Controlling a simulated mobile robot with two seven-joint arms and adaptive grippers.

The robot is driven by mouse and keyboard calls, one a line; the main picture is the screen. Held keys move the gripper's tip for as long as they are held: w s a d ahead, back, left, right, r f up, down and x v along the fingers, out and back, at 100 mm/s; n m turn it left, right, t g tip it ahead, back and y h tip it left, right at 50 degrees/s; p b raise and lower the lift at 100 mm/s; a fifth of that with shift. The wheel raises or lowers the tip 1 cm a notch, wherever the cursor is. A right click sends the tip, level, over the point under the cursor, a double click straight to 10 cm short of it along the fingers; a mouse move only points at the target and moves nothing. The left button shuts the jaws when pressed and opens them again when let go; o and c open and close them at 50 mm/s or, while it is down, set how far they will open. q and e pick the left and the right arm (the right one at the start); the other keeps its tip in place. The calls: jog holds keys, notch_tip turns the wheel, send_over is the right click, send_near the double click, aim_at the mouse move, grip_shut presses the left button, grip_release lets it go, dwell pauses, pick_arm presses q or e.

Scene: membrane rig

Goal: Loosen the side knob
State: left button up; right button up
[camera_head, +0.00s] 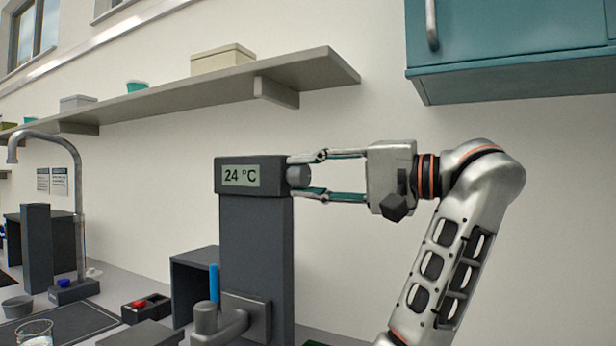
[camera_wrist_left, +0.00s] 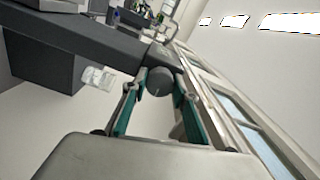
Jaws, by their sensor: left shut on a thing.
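The side knob (camera_head: 299,176) is a short grey cylinder on the right side of a dark display head (camera_head: 212,174) that reads 24 °C. The head sits on top of a dark grey column (camera_head: 256,250). My left gripper (camera_head: 296,177) reaches in from the right, level, with one finger above the knob and one below. It is shut on the knob. In the left wrist view the knob's round end (camera_wrist_left: 160,83) lies between the two teal-lined fingers of the left gripper (camera_wrist_left: 160,78). My right gripper is not in view.
A grey shelf (camera_head: 190,98) with boxes runs along the wall above. A teal cabinet (camera_head: 510,80) hangs at upper right. A curved tap (camera_head: 78,200), a small box with a red button (camera_head: 140,306) and a glass beaker (camera_head: 35,332) stand at lower left.

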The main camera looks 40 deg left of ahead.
pick_arm(q)
jog(key=o, duration=1.1)
jog(key=shift+a, duration=0.1)
jog(key=v, duration=1.2)
